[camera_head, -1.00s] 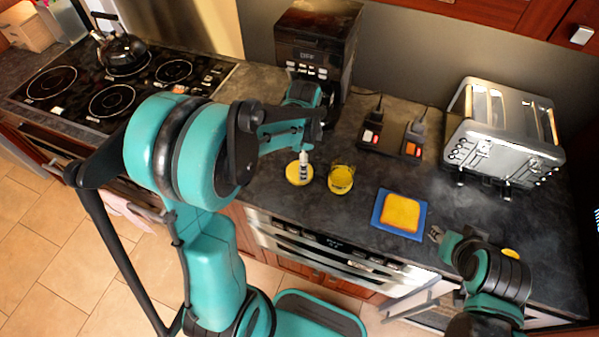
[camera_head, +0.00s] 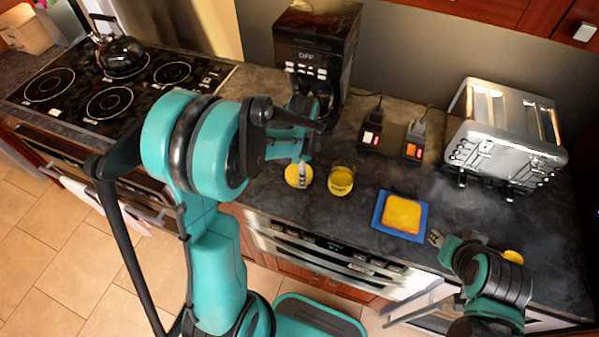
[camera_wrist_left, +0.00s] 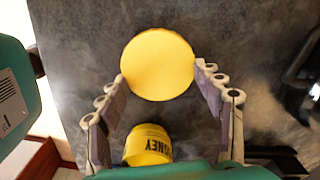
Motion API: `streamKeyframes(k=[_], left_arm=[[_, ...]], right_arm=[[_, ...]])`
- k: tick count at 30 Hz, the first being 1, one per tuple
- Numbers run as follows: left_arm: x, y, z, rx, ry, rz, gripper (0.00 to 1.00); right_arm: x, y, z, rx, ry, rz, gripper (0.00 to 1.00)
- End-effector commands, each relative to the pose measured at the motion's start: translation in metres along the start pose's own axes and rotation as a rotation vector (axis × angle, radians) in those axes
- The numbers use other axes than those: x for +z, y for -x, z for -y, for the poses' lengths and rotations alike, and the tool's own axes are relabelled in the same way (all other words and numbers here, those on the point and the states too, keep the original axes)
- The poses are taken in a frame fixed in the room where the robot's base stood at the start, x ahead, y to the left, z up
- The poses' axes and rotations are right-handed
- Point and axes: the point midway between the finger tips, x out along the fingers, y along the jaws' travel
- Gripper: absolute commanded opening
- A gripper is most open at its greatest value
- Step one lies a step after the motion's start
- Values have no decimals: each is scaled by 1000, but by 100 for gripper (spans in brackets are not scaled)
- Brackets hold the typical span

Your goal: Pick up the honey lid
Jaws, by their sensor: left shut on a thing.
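The honey lid (camera_wrist_left: 158,64) is a flat yellow disc, seen in the left wrist view between the fingertips of my left gripper (camera_wrist_left: 160,78), which is shut on its edges. In the head view the lid (camera_head: 293,180) shows below my left gripper (camera_head: 301,170), partly covered by it. Whether the lid touches the counter is hard to tell. The yellow honey jar (camera_head: 341,182) stands to its right; its labelled side (camera_wrist_left: 148,146) shows in the left wrist view. My right gripper (camera_head: 436,237) is near the counter's front edge, and its fingers are too small to judge.
A bread slice on a blue board (camera_head: 421,223) lies right of the jar. A coffee machine (camera_head: 312,60) stands behind the lid and a silver toaster (camera_head: 507,135) at the back right. A stove with a kettle (camera_head: 122,54) is at left. A small yellow thing (camera_head: 512,256) sits by my right wrist.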

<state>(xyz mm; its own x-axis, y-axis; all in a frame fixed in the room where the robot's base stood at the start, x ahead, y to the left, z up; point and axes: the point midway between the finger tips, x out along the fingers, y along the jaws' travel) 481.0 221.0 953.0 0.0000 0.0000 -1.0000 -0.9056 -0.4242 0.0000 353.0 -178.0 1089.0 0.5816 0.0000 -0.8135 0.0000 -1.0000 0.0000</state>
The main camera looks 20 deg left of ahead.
Motion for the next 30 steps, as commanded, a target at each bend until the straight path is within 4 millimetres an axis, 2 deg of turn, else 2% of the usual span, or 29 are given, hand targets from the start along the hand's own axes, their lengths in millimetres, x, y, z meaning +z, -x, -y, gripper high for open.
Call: streamKeyframes(k=[5, 15, 18, 23, 30], left_arm=[[0, 9, 0, 0, 0, 0, 53], [0, 76, 0, 0, 0, 0, 53], [0, 90, 0, 0, 0, 0, 53], [0, 100, 0, 0, 0, 0, 53], [0, 100, 0, 0, 0, 0, 53]], right_arm=[[-2, 3, 0, 0, 0, 0, 35], [-14, 20, 0, 0, 0, 0, 35], [-16, 22, 0, 0, 0, 0, 35], [-17, 24, 0, 0, 0, 0, 35], [-17, 23, 0, 0, 0, 0, 35]])
